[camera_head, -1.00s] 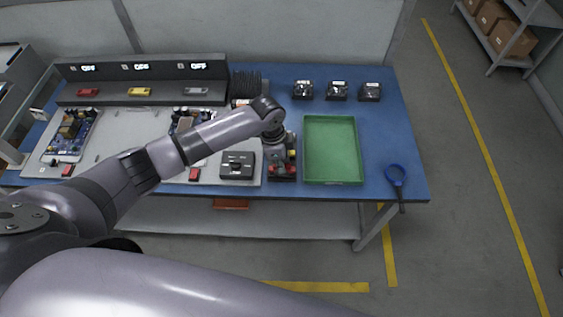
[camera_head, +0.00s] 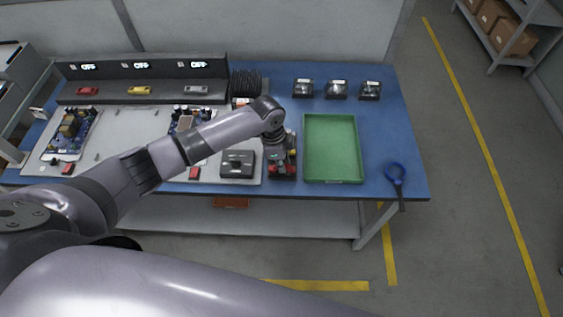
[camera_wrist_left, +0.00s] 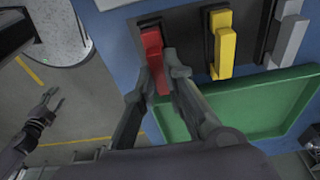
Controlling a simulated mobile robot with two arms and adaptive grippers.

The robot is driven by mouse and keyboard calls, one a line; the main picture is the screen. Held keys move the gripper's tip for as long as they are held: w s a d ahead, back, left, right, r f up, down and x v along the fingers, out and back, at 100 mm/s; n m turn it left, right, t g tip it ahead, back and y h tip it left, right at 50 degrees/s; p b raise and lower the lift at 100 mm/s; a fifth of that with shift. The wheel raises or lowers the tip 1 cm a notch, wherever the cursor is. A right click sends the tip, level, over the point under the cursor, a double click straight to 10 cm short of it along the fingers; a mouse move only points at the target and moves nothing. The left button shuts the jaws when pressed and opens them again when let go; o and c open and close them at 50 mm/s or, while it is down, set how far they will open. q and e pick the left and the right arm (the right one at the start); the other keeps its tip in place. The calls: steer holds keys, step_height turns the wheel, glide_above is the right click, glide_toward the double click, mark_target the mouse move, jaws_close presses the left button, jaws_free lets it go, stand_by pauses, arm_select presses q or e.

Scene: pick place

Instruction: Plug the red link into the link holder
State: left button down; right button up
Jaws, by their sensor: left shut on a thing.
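My left gripper (camera_wrist_left: 160,68) is shut on the red link (camera_wrist_left: 152,44) in the left wrist view. The red link is lined up with the left slot of the dark link holder (camera_wrist_left: 188,58); I cannot tell how deep it sits. A yellow link (camera_wrist_left: 223,45) and a grey link (camera_wrist_left: 289,38) stand in the holder beside it. In the head view, my left gripper (camera_head: 282,168) is over the holder (camera_head: 283,178), which is mostly hidden. My right gripper (camera_wrist_left: 52,98) shows at the left of the wrist view, open and empty, over the floor.
A green tray (camera_head: 305,150) lies just right of the holder. A black box (camera_head: 237,164) stands to its left. Several black cases (camera_head: 337,90) are at the back. Blue table between them is clear.

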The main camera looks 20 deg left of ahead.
arm_select(q)
steer(key=shift+f, duration=0.45)
stand_by(0.4)
steer(key=c, duration=1.6)
jaws_free()
steer(key=shift+o, duration=0.7)
steer(key=o, duration=0.5)
steer(key=shift+r, duration=0.15)
steer(key=shift+r+p, duration=3.45)
